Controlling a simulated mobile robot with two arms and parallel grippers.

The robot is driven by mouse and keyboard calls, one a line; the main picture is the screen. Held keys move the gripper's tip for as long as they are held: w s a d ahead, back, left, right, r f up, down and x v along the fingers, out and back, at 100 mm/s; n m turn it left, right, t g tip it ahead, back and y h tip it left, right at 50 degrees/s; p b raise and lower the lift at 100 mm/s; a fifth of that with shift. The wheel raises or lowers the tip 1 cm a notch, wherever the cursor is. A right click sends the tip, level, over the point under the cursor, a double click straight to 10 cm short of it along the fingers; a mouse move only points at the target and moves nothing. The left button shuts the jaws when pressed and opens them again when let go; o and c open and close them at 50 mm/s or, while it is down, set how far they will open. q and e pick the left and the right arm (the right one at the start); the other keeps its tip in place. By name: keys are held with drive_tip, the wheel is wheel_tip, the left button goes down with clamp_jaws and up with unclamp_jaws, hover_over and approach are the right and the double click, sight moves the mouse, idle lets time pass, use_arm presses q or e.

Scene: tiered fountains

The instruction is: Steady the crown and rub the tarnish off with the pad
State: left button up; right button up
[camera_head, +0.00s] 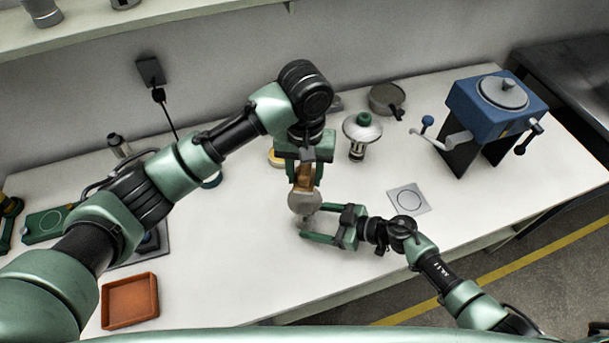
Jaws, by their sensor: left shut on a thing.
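My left gripper (304,170) points down and is shut on a brown pad (304,181). My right gripper (304,224) reaches in from the right, low beside the crown. Its fingers are spread apart, with the crown at the far finger. The crown's lower part is partly hidden by that finger. Tarnish is too small to make out.
A blue cranked machine (495,112) stands at the back right. A green-topped fountain piece (362,132), a grey pot (386,98) and a square plate with a circle (409,199) are nearby. An orange tray (129,301) is front left. The table's front middle (235,265) is clear.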

drive_tip(key=shift+d, duration=0.1)
drive_tip(key=v, duration=1.2)
